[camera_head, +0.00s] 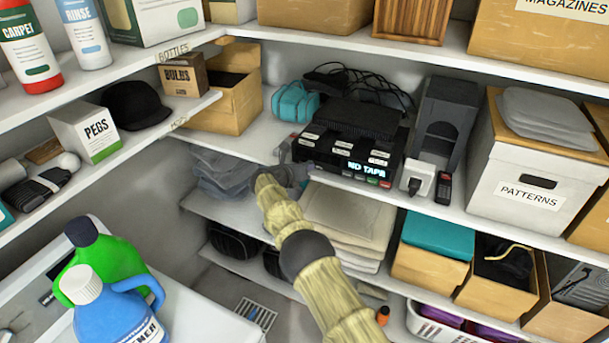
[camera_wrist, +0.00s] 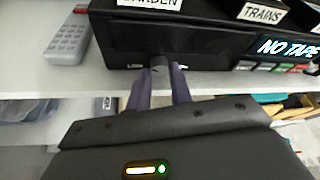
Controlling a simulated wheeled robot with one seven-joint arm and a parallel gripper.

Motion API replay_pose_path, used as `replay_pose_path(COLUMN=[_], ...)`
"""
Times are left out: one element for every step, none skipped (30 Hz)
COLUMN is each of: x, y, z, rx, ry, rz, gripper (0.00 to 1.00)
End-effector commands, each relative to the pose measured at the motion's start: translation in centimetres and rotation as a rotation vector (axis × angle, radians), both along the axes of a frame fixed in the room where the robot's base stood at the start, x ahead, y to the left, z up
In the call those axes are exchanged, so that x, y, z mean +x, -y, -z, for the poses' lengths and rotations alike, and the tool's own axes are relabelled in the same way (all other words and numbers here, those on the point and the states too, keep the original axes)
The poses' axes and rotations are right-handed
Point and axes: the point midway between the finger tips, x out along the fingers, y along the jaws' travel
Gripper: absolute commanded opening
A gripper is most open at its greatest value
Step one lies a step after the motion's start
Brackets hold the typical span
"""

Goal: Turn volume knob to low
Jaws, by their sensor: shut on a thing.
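The black tape machine (camera_head: 345,150) sits on the middle shelf, with labelled tape slots and a lit NO TAPE display. It also fills the top of the wrist view (camera_wrist: 185,40). The small dark volume knob (camera_wrist: 160,62) is low on its front face, with small white marks on either side that are too blurred to read fully. My gripper (camera_wrist: 160,74) has its two fingers closed on the knob from the front. In the head view my gripper (camera_head: 290,170) is at the machine's front left corner and the knob cannot be made out.
A grey remote (camera_wrist: 70,38) lies on the shelf left of the machine. The white shelf edge (camera_wrist: 90,80) runs just below the fingers. A white plug adapter (camera_head: 418,178) and black handset (camera_head: 443,188) stand to the right.

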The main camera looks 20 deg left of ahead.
Motion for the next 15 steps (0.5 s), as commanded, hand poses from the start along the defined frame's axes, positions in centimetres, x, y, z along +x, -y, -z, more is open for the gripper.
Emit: replay_pose_path(x=[0.04, 0.03, 0.03, 0.03, 0.02, 0.02, 0.02, 0.00, 0.00, 0.00, 0.00, -0.01, -0.02, -0.02, -0.02], y=[0.00, 0.00, -0.03, -0.02, -0.03, -0.05, -0.06, -0.06, -0.07, -0.09, -0.11, -0.10, -0.11, -0.11, -0.11], z=[0.57, 0.56, 0.52, 0.53, 0.50, 0.52, 0.51, 0.48, 0.47, 0.42, 0.39, 0.35, 0.30, 0.28, 0.26], rx=[-0.018, -0.032, -0.047, -0.059, -0.069, -0.082, -0.090, -0.099, -0.108, -0.115, -0.120, -0.127, -0.132, -0.134, -0.139], ry=[-0.001, -0.002, -0.003, -0.004, -0.005, -0.006, -0.007, -0.009, -0.010, -0.010, -0.010, -0.011, -0.011, -0.011, -0.012], rz=[0.001, 0.001, 0.000, 0.001, 0.001, 0.000, 0.000, 0.000, 0.001, -0.001, -0.001, -0.001, -0.001, -0.001, 0.000], gripper=[0.00, 0.00, 0.00, 0.00, 0.00, 0.00, 0.00, 0.00, 0.00, 0.00, 0.00, 0.00, 0.00, 0.00, 0.00])
